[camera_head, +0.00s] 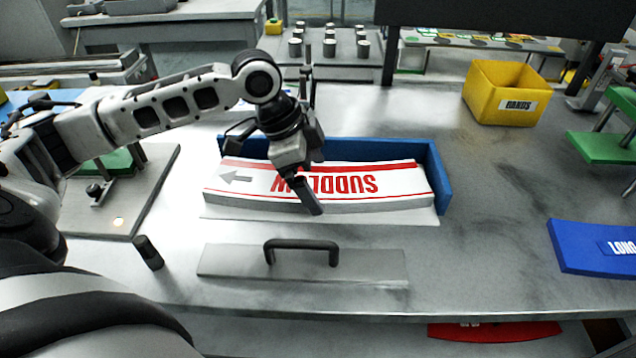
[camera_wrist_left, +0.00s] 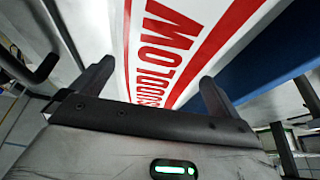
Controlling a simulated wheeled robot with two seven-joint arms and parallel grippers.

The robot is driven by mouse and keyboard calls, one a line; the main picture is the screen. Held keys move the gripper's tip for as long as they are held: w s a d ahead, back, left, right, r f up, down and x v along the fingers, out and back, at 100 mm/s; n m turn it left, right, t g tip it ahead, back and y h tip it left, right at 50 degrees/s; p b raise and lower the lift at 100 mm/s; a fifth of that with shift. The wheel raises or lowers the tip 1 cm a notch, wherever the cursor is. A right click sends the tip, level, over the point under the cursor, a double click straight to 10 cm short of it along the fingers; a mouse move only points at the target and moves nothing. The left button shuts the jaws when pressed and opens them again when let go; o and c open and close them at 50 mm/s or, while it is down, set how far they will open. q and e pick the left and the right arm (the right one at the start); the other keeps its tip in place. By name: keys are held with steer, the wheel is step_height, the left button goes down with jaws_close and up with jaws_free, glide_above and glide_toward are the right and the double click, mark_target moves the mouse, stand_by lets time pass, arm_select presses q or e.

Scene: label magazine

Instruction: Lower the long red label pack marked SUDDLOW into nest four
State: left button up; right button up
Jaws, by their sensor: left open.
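The long label pack (camera_head: 350,184) is white with red stripes and red SUDDLOW lettering, upside down in the head view. A grey arrow on it points left. It lies flat on a pale plate, inside a blue corner fence (camera_head: 440,180) along its back and right sides. My left gripper (camera_head: 310,200) is over the middle of the pack, its fingers pointing down. In the left wrist view the open fingers (camera_wrist_left: 157,75) stand apart with the pack's lettering (camera_wrist_left: 160,50) between them; contact cannot be told. No nest number is readable. My right gripper is out of view.
A steel plate with a black handle (camera_head: 302,244) lies in front of the pack. A yellow BANDS bin (camera_head: 500,92) stands back right. A blue pack (camera_head: 590,250) lies at the right edge, below green stands (camera_head: 605,147). The bench between is clear.

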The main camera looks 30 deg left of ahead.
arm_select(q)
steer(key=shift+w+d+f, duration=0.15)
steer(key=shift+d+f, duration=0.05)
steer(key=shift+f, duration=0.45)
steer(key=c, duration=0.9)
steer(key=shift+r, duration=0.1)
steer(key=c, duration=0.3)
steer(key=shift+r, duration=0.1)
